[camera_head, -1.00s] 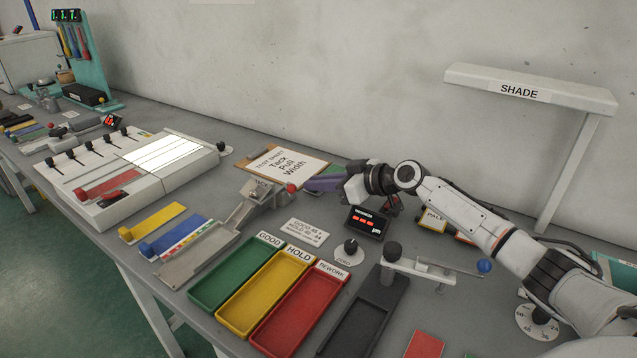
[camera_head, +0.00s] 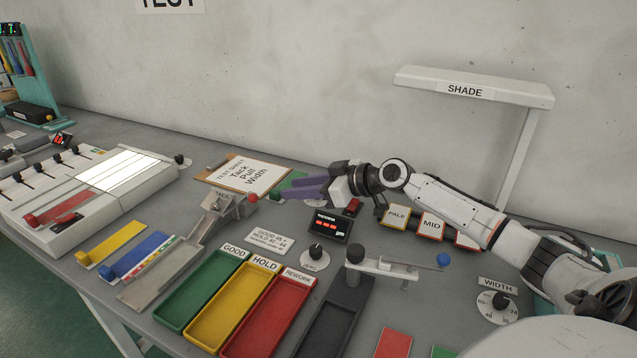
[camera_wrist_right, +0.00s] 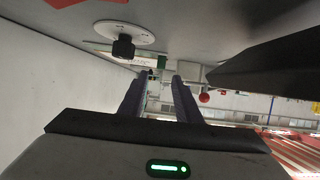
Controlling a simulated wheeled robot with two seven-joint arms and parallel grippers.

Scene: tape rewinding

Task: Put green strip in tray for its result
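My right gripper (camera_head: 282,190) reaches left over the bench, just right of the clipboard, with its purple fingers level. In the right wrist view its two fingers (camera_wrist_right: 158,88) stand apart with no strip seen between them. A green patch (camera_head: 297,200) lies by the fingers, partly covered by them; I cannot tell whether it is a strip. Another green piece (camera_head: 445,352) shows at the bottom edge, mostly cut off, beside a red one (camera_head: 393,343). The green GOOD tray (camera_head: 200,290), yellow HOLD tray (camera_head: 232,305) and red REWORK tray (camera_head: 268,318) look empty. My left gripper is out of view.
A clipboard (camera_head: 245,176) and a metal jig with a red knob (camera_head: 212,215) stand left of the gripper. A small display (camera_head: 329,226), a dial (camera_head: 315,255) and a black-knobbed lever device (camera_head: 385,264) stand in front. The SHADE hood (camera_head: 470,88) rises behind.

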